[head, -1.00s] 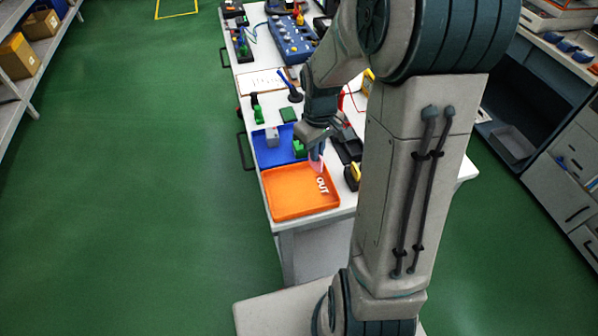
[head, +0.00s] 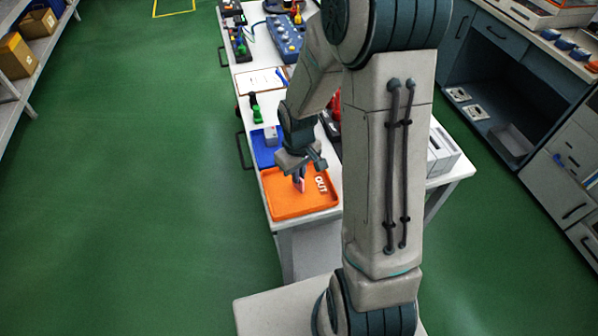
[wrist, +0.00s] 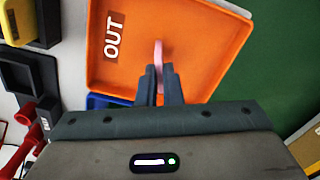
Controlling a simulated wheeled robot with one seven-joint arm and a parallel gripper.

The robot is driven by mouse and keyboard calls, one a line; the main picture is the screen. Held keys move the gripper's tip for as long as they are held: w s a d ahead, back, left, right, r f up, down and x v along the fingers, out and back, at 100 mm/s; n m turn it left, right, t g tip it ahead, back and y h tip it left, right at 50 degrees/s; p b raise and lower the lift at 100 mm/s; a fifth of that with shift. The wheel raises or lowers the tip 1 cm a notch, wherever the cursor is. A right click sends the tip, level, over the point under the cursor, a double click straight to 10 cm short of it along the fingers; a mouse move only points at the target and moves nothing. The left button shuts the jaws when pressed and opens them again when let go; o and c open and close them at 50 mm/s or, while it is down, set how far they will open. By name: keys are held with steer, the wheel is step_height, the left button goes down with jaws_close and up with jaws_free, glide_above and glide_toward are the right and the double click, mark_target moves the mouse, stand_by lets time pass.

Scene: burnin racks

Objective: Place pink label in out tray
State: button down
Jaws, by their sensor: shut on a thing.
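The orange out tray (head: 305,206) lies at the near end of the white bench, with "OUT" in white letters on its floor. It fills the middle of the wrist view (wrist: 200,60). My gripper (head: 299,182) is over the tray, pointing down. The pink label (wrist: 158,54) is held between the fingertips (wrist: 159,76) in the wrist view, seen nearly edge-on. In the head view the label (head: 301,184) is a small pink patch at the fingertips. I cannot tell whether it touches the tray floor.
A blue tray (head: 263,152) adjoins the orange tray on its far side, with a grey block (head: 270,135) there. A clipboard (head: 260,80) and a green-based item (head: 257,115) lie farther along the bench. Green floor is open at left.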

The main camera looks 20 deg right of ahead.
steer(key=shift+f, duration=0.2)
steer(key=c, duration=1.6)
jaws_free()
steer(key=shift+r, duration=0.1)
step_height(320, 180, up, 11)
steer(key=shift+s+r+m+t, duration=0.65)
steer(key=shift+s+r, duration=1)
steer(key=shift+s, duration=0.75)
steer(key=shift+s+r+m+t, duration=0.4)
steer(key=shift+s+r+m, duration=0.5)
steer(key=shift+s+r, duration=1.1)
steer(key=shift+s+r+m+t, duration=0.65)
steer(key=shift+s+r, duration=0.6)
steer(key=shift+s, duration=1.55)
steer(key=shift+d, duration=0.1)
